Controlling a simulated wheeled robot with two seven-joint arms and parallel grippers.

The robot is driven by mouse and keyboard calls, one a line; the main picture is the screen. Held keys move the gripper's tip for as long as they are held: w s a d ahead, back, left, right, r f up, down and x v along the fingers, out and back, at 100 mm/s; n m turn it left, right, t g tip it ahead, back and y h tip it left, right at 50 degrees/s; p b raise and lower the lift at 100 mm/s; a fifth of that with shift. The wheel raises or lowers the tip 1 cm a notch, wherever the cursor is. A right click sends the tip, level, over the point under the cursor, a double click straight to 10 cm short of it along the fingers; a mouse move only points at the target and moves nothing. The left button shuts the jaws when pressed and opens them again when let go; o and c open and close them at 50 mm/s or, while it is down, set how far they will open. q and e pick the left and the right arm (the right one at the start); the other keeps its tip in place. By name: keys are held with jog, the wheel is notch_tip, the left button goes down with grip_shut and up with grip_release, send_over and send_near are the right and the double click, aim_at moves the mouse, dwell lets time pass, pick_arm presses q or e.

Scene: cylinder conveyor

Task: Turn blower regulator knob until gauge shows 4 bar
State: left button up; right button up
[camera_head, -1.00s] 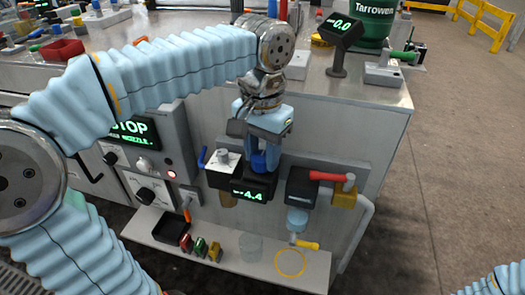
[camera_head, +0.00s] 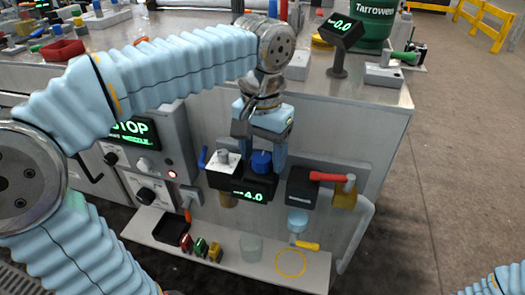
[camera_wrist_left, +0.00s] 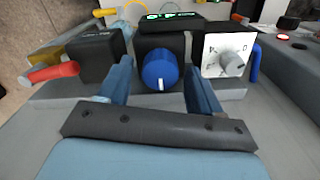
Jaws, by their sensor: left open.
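The blue regulator knob (camera_head: 262,161) sits on top of a black block whose green gauge display (camera_head: 247,196) reads 4.0 in the head view. My left gripper (camera_head: 261,158) is open, its fingers on either side of the knob and apart from it. In the left wrist view the blue knob (camera_wrist_left: 160,70) stands between the two fingers, with gaps on both sides and its white mark towards the camera. My right gripper is not in view; only a bit of my right arm shows at the lower right corner.
A white-plated dial (camera_head: 224,161) is left of the knob. A red-handled valve (camera_head: 331,177) is to the right. A shelf below holds several small coloured parts (camera_head: 201,247) and a black tray (camera_head: 171,231). A STOP display (camera_head: 131,131) stands at left.

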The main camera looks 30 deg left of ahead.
aim_at(262, 156)
pick_arm(q)
notch_tip(262, 156, up, 14)
dwell(0.6)
jog(key=shift+f, duration=0.15)
